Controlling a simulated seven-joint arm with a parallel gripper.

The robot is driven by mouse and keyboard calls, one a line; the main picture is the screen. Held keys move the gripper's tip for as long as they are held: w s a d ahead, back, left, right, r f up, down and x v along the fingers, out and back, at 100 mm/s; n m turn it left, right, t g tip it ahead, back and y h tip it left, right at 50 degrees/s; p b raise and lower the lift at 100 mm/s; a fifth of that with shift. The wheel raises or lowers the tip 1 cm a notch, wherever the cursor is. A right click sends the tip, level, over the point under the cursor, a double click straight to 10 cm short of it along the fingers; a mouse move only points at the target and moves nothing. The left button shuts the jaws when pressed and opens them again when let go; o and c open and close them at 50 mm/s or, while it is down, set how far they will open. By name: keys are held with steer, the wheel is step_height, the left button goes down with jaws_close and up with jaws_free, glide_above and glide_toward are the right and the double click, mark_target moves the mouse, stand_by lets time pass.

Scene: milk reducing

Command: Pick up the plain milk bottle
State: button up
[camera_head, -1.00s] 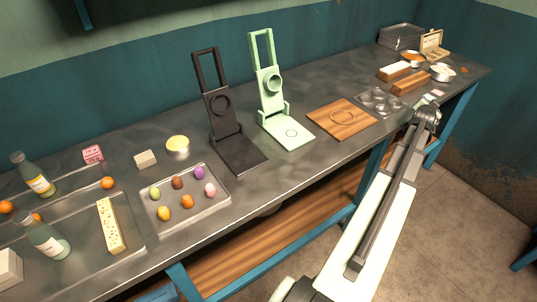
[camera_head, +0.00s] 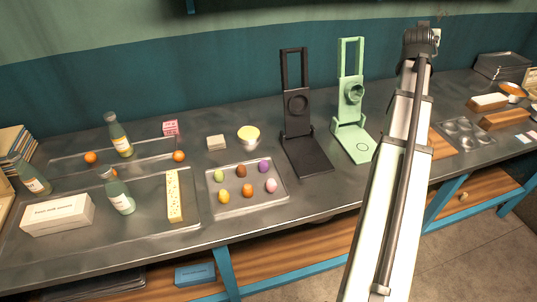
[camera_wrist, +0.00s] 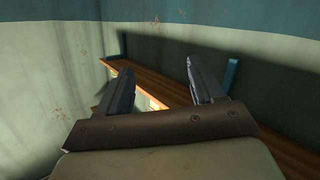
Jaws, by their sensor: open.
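Three green-grey glass bottles with labels stand at the left of the counter in the head view. One bottle (camera_head: 119,136) with a yellow-marked label is at the back tray. Another bottle (camera_head: 119,192) with a pale label is on the front tray. A third bottle (camera_head: 33,178) is at the far left. The label text is too small to read, so I cannot tell for sure which is the plain milk. My gripper (camera_wrist: 155,85) is open and empty in the wrist view, facing a wall and a wooden shelf. It is far from the bottles.
A white box (camera_head: 58,214), a speckled yellow bar (camera_head: 174,195) and a tray of colored eggs (camera_head: 246,205) lie near the bottles. Black (camera_head: 299,115) and green (camera_head: 352,100) stands rise mid-counter. Small oranges (camera_head: 91,157) sit by the back bottle.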

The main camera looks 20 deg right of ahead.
steer(key=w+a+r+n+t+y, duration=0.1)
steer(key=w+a+r+n, duration=0.1)
steer(key=a+r, duration=0.6)
steer(key=w+a+r+n+t, duration=0.15)
steer(key=a+r, duration=0.25)
steer(key=a, duration=0.8)
steer(key=w+a+f+n+y, duration=0.3)
steer(key=a+f, duration=0.1)
steer(key=a, duration=0.5)
steer(key=w+a+f+n+y, duration=0.2)
steer(key=w+a+f+y, duration=0.1)
steer(key=a, duration=0.5)
steer(key=n+g+y, duration=1.2)
steer(key=n, duration=0.5)
glide_above(105, 169)
steer(key=d, duration=0.6)
step_height(105, 169, down, 15)
steer(key=shift+x, duration=6.5)
steer(key=shift+s, duration=0.1)
jaws_close()
